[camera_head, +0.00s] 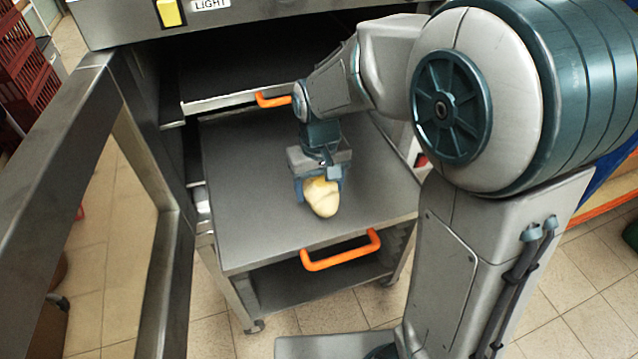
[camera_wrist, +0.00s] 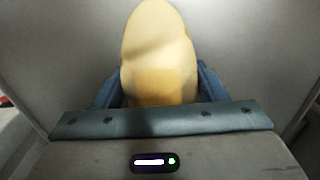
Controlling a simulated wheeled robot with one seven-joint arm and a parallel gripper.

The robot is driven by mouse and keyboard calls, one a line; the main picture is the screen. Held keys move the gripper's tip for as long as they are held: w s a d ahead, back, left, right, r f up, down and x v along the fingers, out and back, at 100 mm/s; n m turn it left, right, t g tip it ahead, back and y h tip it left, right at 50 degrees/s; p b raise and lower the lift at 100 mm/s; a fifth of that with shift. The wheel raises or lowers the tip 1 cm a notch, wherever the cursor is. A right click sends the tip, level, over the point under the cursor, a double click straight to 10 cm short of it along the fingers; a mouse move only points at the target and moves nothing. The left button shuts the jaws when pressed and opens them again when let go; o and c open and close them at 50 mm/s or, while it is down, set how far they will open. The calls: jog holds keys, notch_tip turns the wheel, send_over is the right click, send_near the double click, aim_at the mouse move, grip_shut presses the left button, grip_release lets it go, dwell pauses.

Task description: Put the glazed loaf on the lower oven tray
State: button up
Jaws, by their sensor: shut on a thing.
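The glazed loaf (camera_head: 322,199) is pale yellow with a darker golden patch. My gripper (camera_head: 318,188) is shut on it, over the pulled-out lower oven tray (camera_head: 255,215), which has an orange handle (camera_head: 341,250) at its front. In the wrist view the loaf (camera_wrist: 160,60) sits between the two blue fingers (camera_wrist: 158,92), its far end sticking out beyond them. The grey tray surface (camera_wrist: 255,50) lies behind it. I cannot tell whether the loaf touches the tray or is just above it.
An upper tray (camera_head: 225,100) with an orange handle (camera_head: 273,100) is inside the oven, above the lower one. The open oven door (camera_head: 60,190) stands at the left. Red crates (camera_head: 22,65) are at the far left. Bare tray surface lies around the loaf.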

aim_at(320, 178)
jog(key=o, duration=1.1)
jog(key=shift+f, duration=0.1)
notch_tip(320, 178, up, 12)
jog(key=shift+s+d+r, duration=0.1)
jog(key=shift+r, duration=0.1)
jog(key=s+d+f+m+t, duration=0.1)
jog(key=s+d, duration=0.3)
jog(key=s+d+f+m+t, duration=0.1)
jog(key=s+d+f, duration=0.1)
jog(key=s+d, duration=0.2)
jog(key=s+d+f+m+t, duration=0.1)
jog(key=s+d+f, duration=0.1)
jog(key=s+d, duration=0.1)
jog(key=shift+s+d+f, duration=0.1)
jog(key=shift+s+d, duration=0.1)
jog(key=shift+s, duration=0.25)
jog(key=shift+s+d, duration=0.2)
jog(key=shift+s, duration=0.25)
